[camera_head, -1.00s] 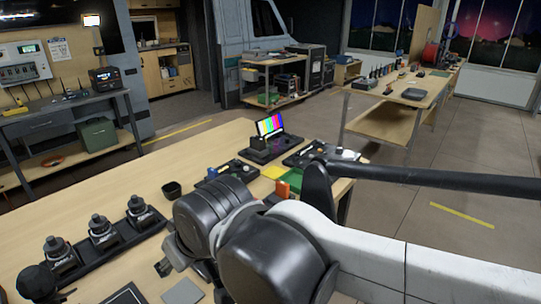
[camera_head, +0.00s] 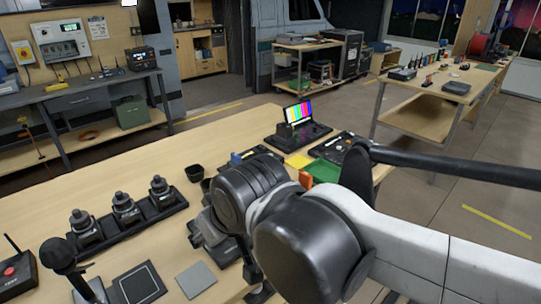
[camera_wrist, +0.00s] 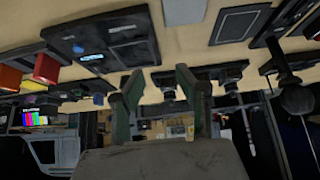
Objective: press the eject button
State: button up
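I cannot make out a button marked eject in either view. A black device (camera_wrist: 100,35) with a small lit blue display lies on the table, at the upper left of the wrist view; its labels are too small to read. A dark box with a red button (camera_head: 10,271) and an antenna sits at the lower left edge of the head view; its label is unreadable. My gripper (camera_wrist: 158,77) is open and empty in the wrist view, its two green-grey fingers apart. In the head view my own arm hides the gripper and part of the table.
Several black knobbed units (camera_head: 125,208) stand in a row on the wooden table (camera_head: 110,170). A grey square (camera_head: 196,279) lies in front. The table's left middle is clear.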

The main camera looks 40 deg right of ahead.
grip_shut()
dwell(1.2)
